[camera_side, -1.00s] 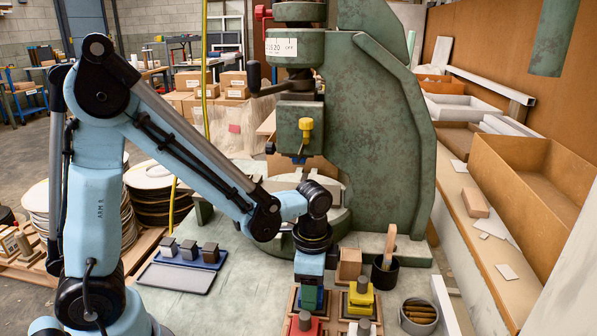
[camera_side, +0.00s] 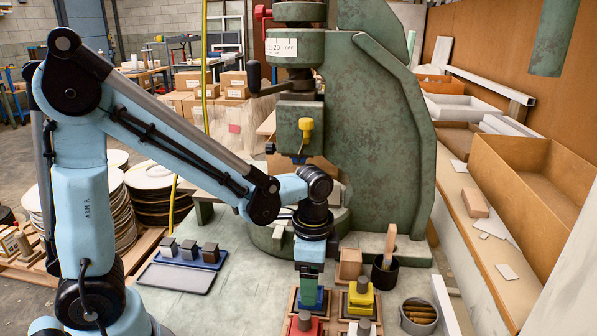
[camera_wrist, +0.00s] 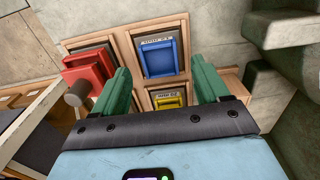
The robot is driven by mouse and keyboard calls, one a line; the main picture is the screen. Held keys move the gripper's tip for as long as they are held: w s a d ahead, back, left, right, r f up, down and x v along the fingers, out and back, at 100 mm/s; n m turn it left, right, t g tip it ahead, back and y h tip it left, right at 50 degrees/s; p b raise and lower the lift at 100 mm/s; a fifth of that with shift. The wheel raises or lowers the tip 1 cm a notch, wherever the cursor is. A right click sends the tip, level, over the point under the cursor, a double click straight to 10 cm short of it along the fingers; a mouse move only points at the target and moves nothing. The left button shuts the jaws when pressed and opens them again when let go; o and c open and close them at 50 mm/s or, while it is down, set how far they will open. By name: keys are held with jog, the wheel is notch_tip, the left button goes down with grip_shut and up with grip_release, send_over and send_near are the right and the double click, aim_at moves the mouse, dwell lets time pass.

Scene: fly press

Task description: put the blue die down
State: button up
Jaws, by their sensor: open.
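The blue die (camera_wrist: 160,58) sits in a wooden frame with a label in the wrist view. In the side view the blue die (camera_side: 322,299) shows low under my gripper, partly hidden by the fingers. My gripper (camera_wrist: 162,88) is open, its two green fingers wide apart with nothing held between them. In the side view my gripper (camera_side: 308,286) points down just above the blue die. Any small gap between fingers and die is hard to judge.
A red die (camera_wrist: 88,72) and a yellow die (camera_wrist: 168,101) are close by; the yellow die (camera_side: 361,297) has a grey knob. A dark cup (camera_side: 385,279) and a can of brass pieces (camera_side: 418,330) stand right. The green press (camera_side: 375,130) rises behind.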

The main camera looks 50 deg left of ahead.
notch_tip(320, 180, up, 9)
jog(key=s+a+n+t, duration=0.1)
jog(key=n+t, duration=0.1)
jog(key=n, duration=0.1)
jog(key=s+a+n+t, duration=0.1)
jog(key=n+t, duration=0.1)
jog(key=n, duration=0.1)
jog(key=s+a+n+t, duration=0.1)
jog(key=a+n+t, duration=0.1)
jog(key=n+t, duration=0.1)
jog(key=shift+s+a+f, duration=0.1)
jog(key=shift+s, duration=0.15)
dwell(0.9)
jog(key=o, duration=0.3)
jog(key=shift+o, duration=0.9)
jog(key=w+d+r+m+g, duration=0.2)
jog(key=w+d+r+m, duration=0.1)
jog(key=w+r, duration=0.6)
jog(key=shift+w+r+m+g, duration=0.25)
jog(key=shift+w+m+g, duration=0.15)
jog(key=shift+w, duration=0.05)
jog(key=m+g, duration=0.4)
jog(key=m, duration=0.1)
send_near(393, 225)
jog(key=shift+w+f, duration=0.1)
jog(key=shift+f, duration=3.65)
